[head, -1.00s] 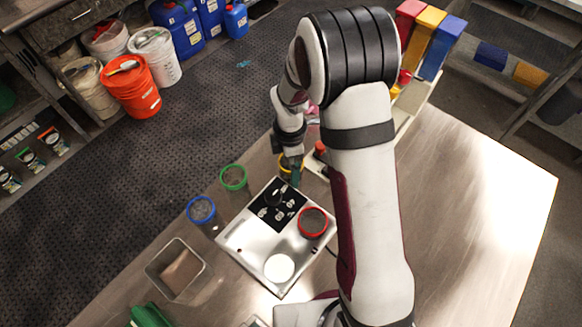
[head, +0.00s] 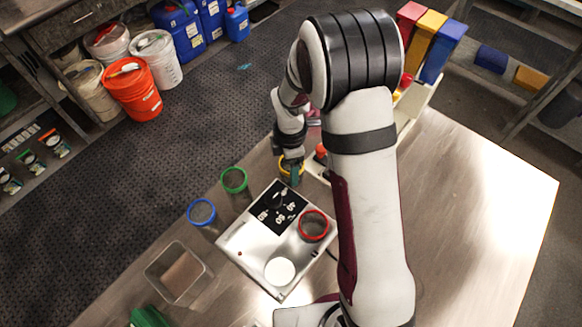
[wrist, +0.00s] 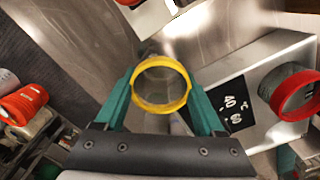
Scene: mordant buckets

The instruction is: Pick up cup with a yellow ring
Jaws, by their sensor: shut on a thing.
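The cup with a yellow ring (wrist: 160,64) sits between my two green fingers in the wrist view, its clear wall showing inside the ring. My gripper (wrist: 160,88) is shut on it, one finger against each side. In the head view the yellow ring (head: 284,172) shows only partly behind my gripper (head: 291,172), at the table's far edge. The cup's base is hidden, so I cannot tell whether it touches the table.
A cup with a green ring (head: 234,180) and one with a blue ring (head: 201,211) stand nearby on the left. A red-ringed cup (head: 314,224) stands on the silver hotplate (head: 246,247). A metal bin (head: 176,283) stands front left. The right of the table is clear.

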